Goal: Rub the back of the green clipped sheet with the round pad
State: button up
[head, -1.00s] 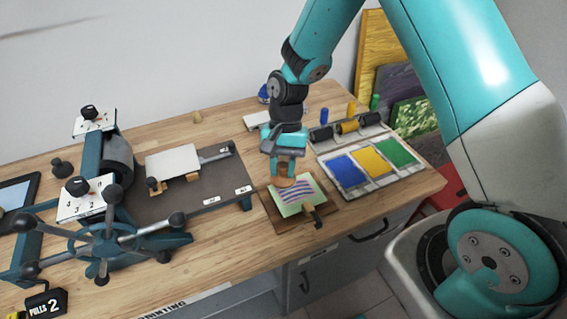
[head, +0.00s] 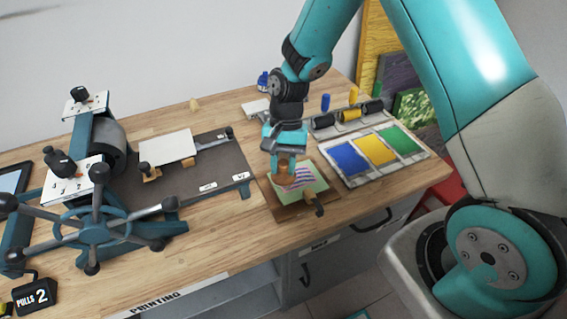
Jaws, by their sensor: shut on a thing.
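The green sheet (head: 314,178) lies on a brown board (head: 291,213) near the front right of the bench. Wavy purple, blue and red stripes show on its visible face. A dark clip with a wooden part (head: 319,209) sits at its front right edge. My gripper (head: 287,160) points down over the sheet's left part. It is shut on the round, orange-brown pad (head: 286,178). The pad overlaps the sheet in view and seems at or just above it; contact cannot be told. The pad and gripper hide the sheet's back left part.
Right of the board is a tray of blue, yellow and green ink (head: 378,150), with rollers (head: 351,114) behind. A press with a spoked wheel (head: 95,225) and grey bed (head: 222,168) fills the left. Bare wood lies in front of the bed.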

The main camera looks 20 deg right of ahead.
jog(key=shift+f, duration=0.4)
dwell(0.3)
jog(key=shift+d, duration=3)
jog(key=shift+a+p, duration=0.9)
jog(key=shift+a, duration=2.1)
jog(key=shift+d+p, duration=0.45)
jog(key=shift+d, duration=2.6)
jog(key=shift+s+a, duration=0.1)
jog(key=shift+s, duration=0.55)
jog(key=shift+a+p, duration=0.3)
jog(key=shift+a, duration=0.7)
jog(key=shift+a, duration=0.15)
